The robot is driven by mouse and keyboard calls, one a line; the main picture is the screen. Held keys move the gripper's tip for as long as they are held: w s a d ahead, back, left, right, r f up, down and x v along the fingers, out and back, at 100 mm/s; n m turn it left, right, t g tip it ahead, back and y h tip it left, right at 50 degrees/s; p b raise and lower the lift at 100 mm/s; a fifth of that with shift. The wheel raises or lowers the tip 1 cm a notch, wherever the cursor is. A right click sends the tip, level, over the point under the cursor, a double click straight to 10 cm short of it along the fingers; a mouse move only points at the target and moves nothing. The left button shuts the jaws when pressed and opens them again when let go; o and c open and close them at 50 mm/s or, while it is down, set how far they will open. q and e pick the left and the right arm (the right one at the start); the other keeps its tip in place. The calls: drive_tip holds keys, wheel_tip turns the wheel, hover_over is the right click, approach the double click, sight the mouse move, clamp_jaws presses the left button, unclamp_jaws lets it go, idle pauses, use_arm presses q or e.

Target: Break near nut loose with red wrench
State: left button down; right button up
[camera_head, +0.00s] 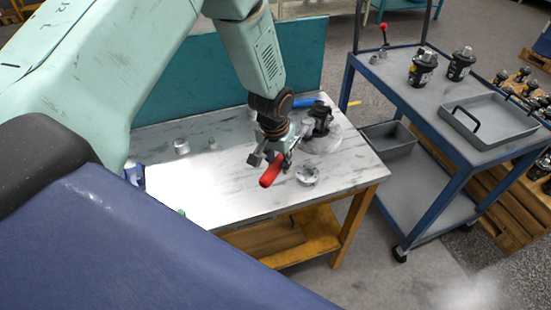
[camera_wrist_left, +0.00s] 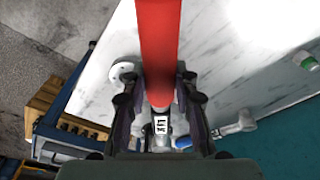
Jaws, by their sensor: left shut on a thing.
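My left gripper (camera_head: 281,146) is over the workbench (camera_head: 215,185), shut on the red wrench (camera_head: 270,171). In the left wrist view the wrench's red handle (camera_wrist_left: 159,45) runs from the top edge down between the two fingers (camera_wrist_left: 160,98). A dark motor-like part (camera_head: 320,117) stands on the bench just behind and right of the gripper, on a round pale base (camera_head: 325,142). I cannot make out the near nut, nor whether the wrench touches anything. My right gripper is not in view.
A round metal part (camera_head: 307,175) lies on the bench right of the wrench. A small metal cylinder (camera_head: 181,146) stands at the left. A blue cart (camera_head: 435,95) with black parts and a grey tray (camera_head: 490,122) stands at the right. The bench's front left is largely clear.

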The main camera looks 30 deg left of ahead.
use_arm(q)
drive_tip(key=shift+s+d+f, duration=0.15)
drive_tip(key=shift+s+f, duration=0.15)
drive_tip(key=shift+w+d+n, duration=0.2)
drive_tip(key=shift+d+n, duration=0.9)
drive_tip(key=shift+d, duration=0.6)
drive_tip(key=shift+d, duration=0.2)
drive_tip(key=shift+w+d+n+y+b, duration=0.2)
drive_tip(key=shift+w+d+n, duration=0.1)
drive_tip(key=shift+d+n, duration=0.4)
drive_tip(key=shift+w+d+n+y+b, duration=0.15)
drive_tip(key=shift+w+d+n, duration=0.25)
drive_tip(key=shift+d, duration=0.5)
drive_tip(key=shift+s, duration=0.1)
drive_tip(key=shift+d, duration=0.1)
